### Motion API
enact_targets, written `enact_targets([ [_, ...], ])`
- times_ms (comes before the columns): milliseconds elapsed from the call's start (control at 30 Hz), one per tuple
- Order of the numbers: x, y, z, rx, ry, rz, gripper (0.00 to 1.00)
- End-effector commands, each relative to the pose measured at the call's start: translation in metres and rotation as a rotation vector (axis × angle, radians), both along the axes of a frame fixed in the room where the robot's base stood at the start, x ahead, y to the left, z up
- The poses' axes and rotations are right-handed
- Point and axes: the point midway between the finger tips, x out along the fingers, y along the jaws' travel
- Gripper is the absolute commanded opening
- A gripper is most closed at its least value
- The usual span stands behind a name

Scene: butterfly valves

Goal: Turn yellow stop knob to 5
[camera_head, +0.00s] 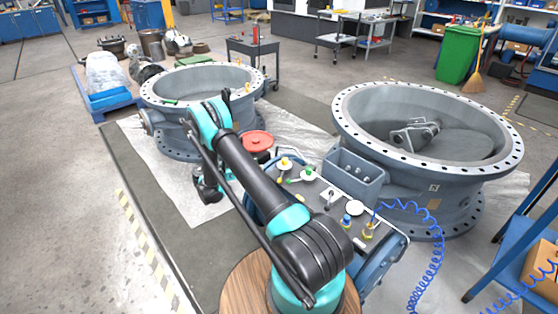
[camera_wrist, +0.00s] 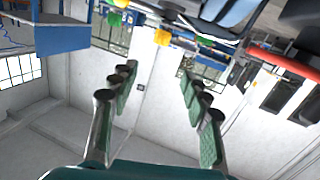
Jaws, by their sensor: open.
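A yellow knob (camera_head: 285,162) on a pale round dial sits at the back left of the control panel (camera_head: 318,189) in the head view. Its marks and setting are too small to read. A yellow knob-like part (camera_wrist: 162,37) shows near the top of the wrist view, apart from the fingers. My gripper (camera_wrist: 158,68) is open with nothing between its green-padded fingers. In the head view my gripper (camera_head: 208,188) hangs left of the panel, away from the knobs, partly hidden by my arm.
A red handwheel (camera_head: 257,141) stands behind the panel. Large valve bodies stand at left (camera_head: 190,83) and right (camera_head: 455,193). A blue coiled hose (camera_head: 434,255) hangs at right.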

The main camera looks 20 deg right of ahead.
Motion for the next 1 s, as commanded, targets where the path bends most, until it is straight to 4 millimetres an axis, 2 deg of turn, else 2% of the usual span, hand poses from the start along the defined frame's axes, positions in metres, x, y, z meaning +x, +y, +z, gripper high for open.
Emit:
enact_targets([
  [33, -0.001, 0.003, -0.008, -0.020, -0.028, -0.005, 0.47],
  [133, -0.004, 0.006, -0.017, -0.047, -0.069, -0.012, 0.47],
  [267, -0.005, 0.006, -0.020, -0.062, -0.092, -0.016, 0.47],
  [367, -0.005, -0.002, -0.020, -0.062, -0.093, -0.017, 0.47],
  [567, -0.002, -0.035, -0.020, -0.062, -0.091, -0.019, 0.47],
  [1000, 0.005, -0.122, -0.020, -0.061, -0.089, -0.019, 0.47],
])
